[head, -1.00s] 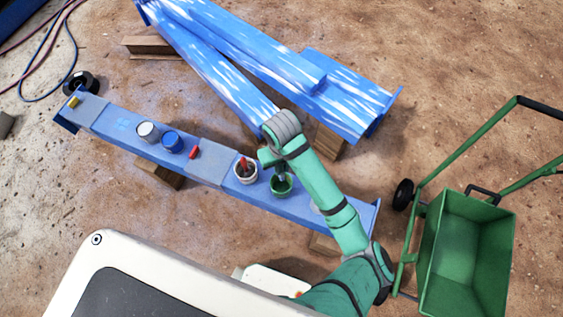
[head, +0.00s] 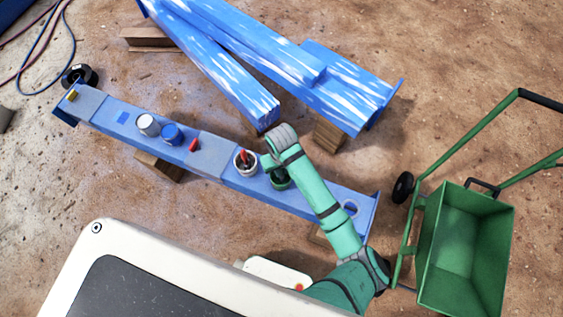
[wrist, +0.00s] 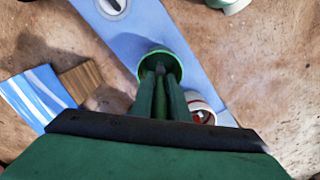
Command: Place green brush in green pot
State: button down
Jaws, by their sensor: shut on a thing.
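The green pot (head: 281,184) stands on the blue beam, and my gripper (head: 275,167) is right above it, covering part of its opening. In the wrist view the green pot (wrist: 173,54) shows its rim around the tips of my gripper (wrist: 161,78). My gripper is shut on a thin green handle, the green brush (wrist: 160,95), which points down toward the pot's opening. The brush's lower end looks dark and lies within the pot's outline; how deep it sits is hidden.
A white pot (head: 238,165) with a red-handled brush (head: 245,158) stands close on the left. Further left are a red item (head: 194,145), a blue pot (head: 171,135) and a white pot (head: 146,125). A green cart (head: 465,250) stands at right.

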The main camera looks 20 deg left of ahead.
jog(key=shift+f, duration=1.55)
jog(key=c, duration=1.6)
grip_release()
jog(key=shift+c, duration=0.2)
